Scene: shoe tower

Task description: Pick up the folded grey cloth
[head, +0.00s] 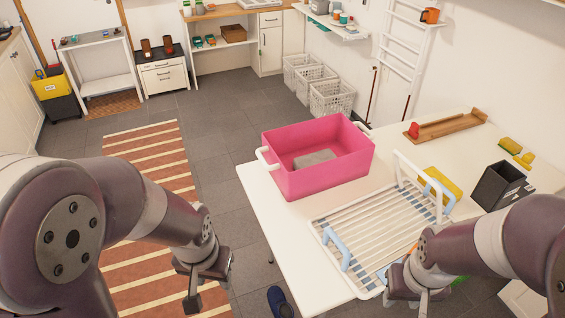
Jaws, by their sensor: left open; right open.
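A grey, flat, folded-looking thing (315,158), which appears to be the folded grey cloth, lies on the floor of the pink tub (330,182). The tub stands on the white table, and its near wall hides part of the inside. My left gripper (205,290) is open and empty, out over the floor left of the table, well apart from the tub. My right gripper (415,296) is over the near end of the dish rack, to the right of and nearer than the tub. It is open, though its fingertips are partly cut off by the frame's bottom edge.
The white dish rack (365,225) with blue end pieces fills the table's middle. A yellow item (440,184), a dark box (500,186), a wooden tray (450,126) and yellow sponges (510,145) are farther right. A blue shoe (281,301) lies on the floor.

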